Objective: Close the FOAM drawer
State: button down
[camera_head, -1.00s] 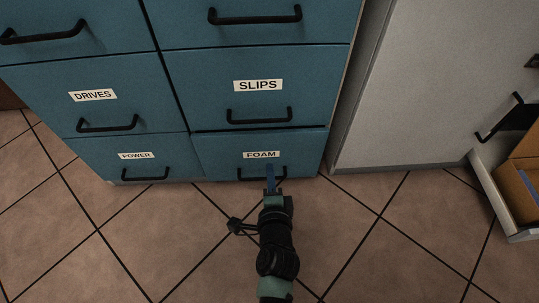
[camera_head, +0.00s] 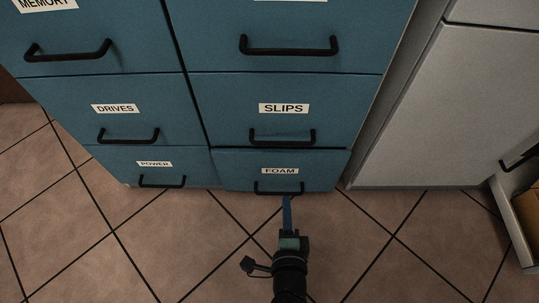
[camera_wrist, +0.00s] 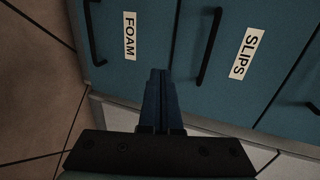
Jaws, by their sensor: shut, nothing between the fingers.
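The FOAM drawer (camera_head: 235,171) is the bottom right drawer of the teal cabinet, with a white label and a black bar handle (camera_head: 279,192). Its front looks nearly flush with its neighbours; I cannot tell whether a small gap remains. My gripper (camera_head: 286,202) is shut and empty, its blue fingers just below and in front of the handle in the head view. In the wrist view the fingertips (camera_wrist: 158,74) point at the cabinet front, between the FOAM label and the SLIPS handle. Contact with the drawer cannot be made out.
The SLIPS drawer (camera_head: 230,110) is directly above, with a protruding handle. The POWER drawer (camera_head: 125,163) is to the left, DRIVES above it. A grey cabinet (camera_head: 430,130) stands on the right, with an open drawer holding a cardboard box at the far right edge. The tiled floor in front is clear.

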jog(key=b, duration=0.2)
send_near(285, 154)
jog(key=x, duration=0.2)
jog(key=f+x, duration=0.1)
jog(key=x, duration=0.2)
jog(key=shift+s+f, duration=0.1)
jog(key=shift+f, duration=0.05)
jog(key=shift+w, duration=0.8)
jog(key=shift+w, duration=0.1)
jog(key=shift+w+b, duration=0.4)
jog(key=shift+w, duration=0.75)
jog(key=shift+w+r, duration=0.1)
jog(key=shift+r, duration=0.1)
